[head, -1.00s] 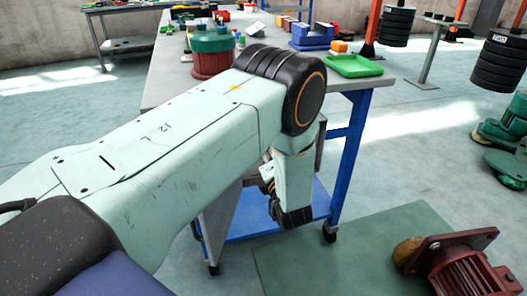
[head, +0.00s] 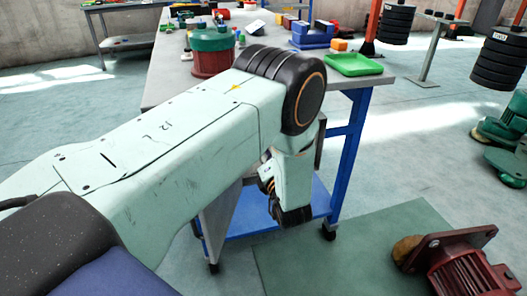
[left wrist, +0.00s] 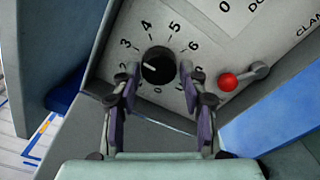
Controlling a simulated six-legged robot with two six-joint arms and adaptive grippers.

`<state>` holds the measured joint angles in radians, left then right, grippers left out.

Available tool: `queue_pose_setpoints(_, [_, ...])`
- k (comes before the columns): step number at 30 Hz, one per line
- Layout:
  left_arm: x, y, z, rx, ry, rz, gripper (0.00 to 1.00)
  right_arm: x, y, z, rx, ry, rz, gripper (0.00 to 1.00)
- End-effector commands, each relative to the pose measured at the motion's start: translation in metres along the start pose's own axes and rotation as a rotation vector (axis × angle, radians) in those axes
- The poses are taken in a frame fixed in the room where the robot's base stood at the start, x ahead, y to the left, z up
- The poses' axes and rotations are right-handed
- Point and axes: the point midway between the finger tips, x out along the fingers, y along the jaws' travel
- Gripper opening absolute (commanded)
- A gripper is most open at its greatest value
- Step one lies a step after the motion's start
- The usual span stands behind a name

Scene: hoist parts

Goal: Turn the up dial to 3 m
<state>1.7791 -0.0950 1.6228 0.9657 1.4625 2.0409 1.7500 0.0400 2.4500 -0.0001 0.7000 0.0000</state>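The round black dial (left wrist: 158,65) sits on a grey panel (left wrist: 215,95) in the left wrist view. My left gripper (left wrist: 159,70) has one finger on each side of the dial. The fingers are apart, with a narrow gap visible at each side. The left finger covers part of the scale. My right gripper is in no view.
A red-knobbed lever (left wrist: 229,82) stands just right of the dial. In the head view, a workbench (head: 180,80) with blue legs holds a green tray (head: 352,64) and a green-and-red drum (head: 211,52). A red motor (head: 462,268) lies on the floor at lower right.

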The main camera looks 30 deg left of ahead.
Motion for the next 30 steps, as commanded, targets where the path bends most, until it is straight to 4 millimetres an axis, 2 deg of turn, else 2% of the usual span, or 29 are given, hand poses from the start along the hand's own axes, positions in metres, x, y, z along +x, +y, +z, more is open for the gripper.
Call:
queue_pose_setpoints(1, [0.000, 0.000, 0.001, 0.000, -0.001, 0.000, 0.50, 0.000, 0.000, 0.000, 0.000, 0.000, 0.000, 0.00])
queue_pose_setpoints(5, [0.000, 0.000, 0.001, -0.001, -0.001, 0.001, 0.61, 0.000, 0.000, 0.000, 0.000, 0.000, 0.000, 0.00])
queue_pose_setpoints(14, [-0.001, 0.001, 0.002, -0.002, -0.003, 0.001, 0.61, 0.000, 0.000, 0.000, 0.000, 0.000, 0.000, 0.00])
queue_pose_setpoints(17, [-0.009, 0.000, 0.003, -0.001, -0.005, -0.001, 0.61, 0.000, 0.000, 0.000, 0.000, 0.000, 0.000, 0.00])
queue_pose_setpoints(25, [-0.053, 0.000, 0.003, 0.001, -0.006, 0.000, 0.61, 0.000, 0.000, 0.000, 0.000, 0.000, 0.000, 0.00])
queue_pose_setpoints(30, [-0.070, 0.000, 0.002, -0.001, -0.004, 0.000, 0.61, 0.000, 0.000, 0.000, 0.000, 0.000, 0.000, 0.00])
